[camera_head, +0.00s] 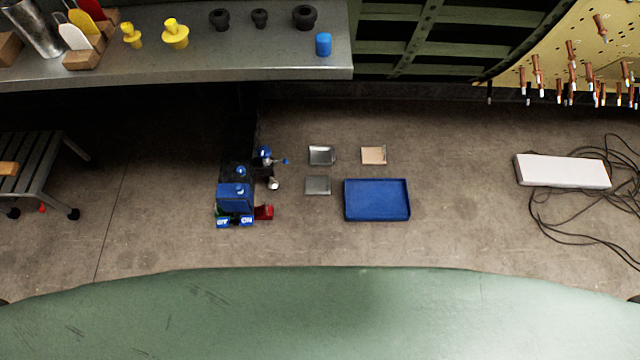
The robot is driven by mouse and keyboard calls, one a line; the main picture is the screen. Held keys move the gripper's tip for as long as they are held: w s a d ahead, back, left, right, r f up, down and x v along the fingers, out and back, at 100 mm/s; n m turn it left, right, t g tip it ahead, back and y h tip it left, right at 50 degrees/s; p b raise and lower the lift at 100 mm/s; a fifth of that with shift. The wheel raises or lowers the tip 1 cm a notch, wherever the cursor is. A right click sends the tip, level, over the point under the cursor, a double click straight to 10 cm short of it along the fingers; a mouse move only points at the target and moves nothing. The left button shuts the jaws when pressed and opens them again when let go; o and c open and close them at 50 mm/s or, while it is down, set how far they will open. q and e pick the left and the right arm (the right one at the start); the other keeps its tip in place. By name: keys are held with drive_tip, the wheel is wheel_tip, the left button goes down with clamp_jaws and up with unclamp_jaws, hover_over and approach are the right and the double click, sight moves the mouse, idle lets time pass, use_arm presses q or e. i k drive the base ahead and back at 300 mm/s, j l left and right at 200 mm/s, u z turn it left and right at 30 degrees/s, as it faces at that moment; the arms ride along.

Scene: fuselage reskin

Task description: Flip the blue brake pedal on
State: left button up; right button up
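A small dark machine with blue parts (236,196) stands on the floor left of the middle. At its front are two small blue pedal-like tabs with white lettering. The right blue tab (247,222) seems to read "ON"; the lettering on the left blue tab (222,223) is too small to read surely. A red piece (264,212) sticks out at the machine's right side. I cannot tell whether any pedal is pressed or raised. Neither of my grippers is in view.
A green curved surface (320,310) spans the foreground. A blue tray (376,215) and several small square plates lie right of the machine. A grey bench (270,55) stands behind. Black cables (560,225) and a white box (562,171) lie at right.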

sight(245, 220)
drive_tip(key=u, duration=1.05)
